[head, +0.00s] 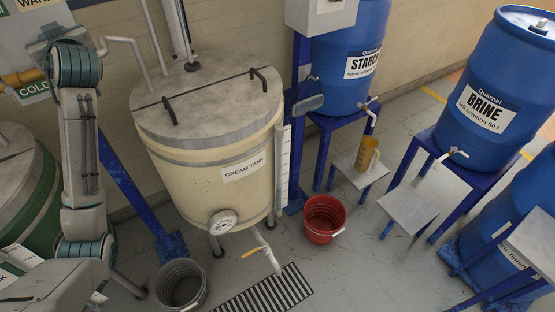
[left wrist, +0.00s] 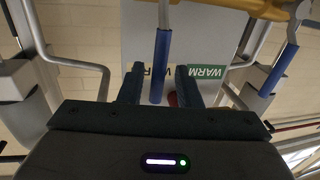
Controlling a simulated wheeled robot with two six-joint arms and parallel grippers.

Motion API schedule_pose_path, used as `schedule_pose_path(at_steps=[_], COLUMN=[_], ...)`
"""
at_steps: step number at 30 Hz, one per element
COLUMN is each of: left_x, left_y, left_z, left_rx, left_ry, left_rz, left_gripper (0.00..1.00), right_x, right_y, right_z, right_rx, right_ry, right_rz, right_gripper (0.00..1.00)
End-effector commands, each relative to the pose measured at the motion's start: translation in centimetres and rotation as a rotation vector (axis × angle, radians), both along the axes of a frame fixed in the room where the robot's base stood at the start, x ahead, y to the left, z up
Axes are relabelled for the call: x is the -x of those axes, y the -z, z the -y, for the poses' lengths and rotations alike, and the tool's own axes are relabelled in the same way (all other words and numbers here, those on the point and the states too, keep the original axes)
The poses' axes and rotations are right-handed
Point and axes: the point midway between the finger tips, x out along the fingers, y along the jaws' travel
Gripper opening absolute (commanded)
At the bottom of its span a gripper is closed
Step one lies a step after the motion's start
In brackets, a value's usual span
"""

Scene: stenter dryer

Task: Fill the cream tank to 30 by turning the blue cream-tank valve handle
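The level reading is too small to tell. In the left wrist view a blue valve handle (left wrist: 161,50) hangs in front of a sign reading WARM. My left gripper (left wrist: 160,72) is open, one finger on each side of this handle, with gaps visible. In the head view my left arm reaches up to the panel at the upper left; its fingers are hidden. My right gripper is not in view.
A second blue handle (left wrist: 280,70) hangs to the right in the left wrist view, below a yellow pipe (left wrist: 245,7). A red bucket (head: 322,220), a dark bucket (head: 180,285) and a floor grate (head: 265,292) lie around the tank. Blue barrels (head: 490,75) stand at the right.

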Motion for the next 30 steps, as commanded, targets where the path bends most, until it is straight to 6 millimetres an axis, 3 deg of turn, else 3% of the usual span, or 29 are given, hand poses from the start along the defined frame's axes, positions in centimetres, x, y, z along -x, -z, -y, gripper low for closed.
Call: schedule_pose_path(at_steps=[10,30], left_x=[0.5,6.4], left_y=[-0.1,-0.2], left_z=[0.6,6.1], left_rx=[-0.002,-0.001], left_ry=[0.002,0.003], left_rz=[0.002,0.002], left_gripper=[0.30,0.30], right_x=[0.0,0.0], right_y=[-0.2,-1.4], right_z=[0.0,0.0], right_rx=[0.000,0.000], right_ry=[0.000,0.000], right_rz=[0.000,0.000], right_gripper=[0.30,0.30])
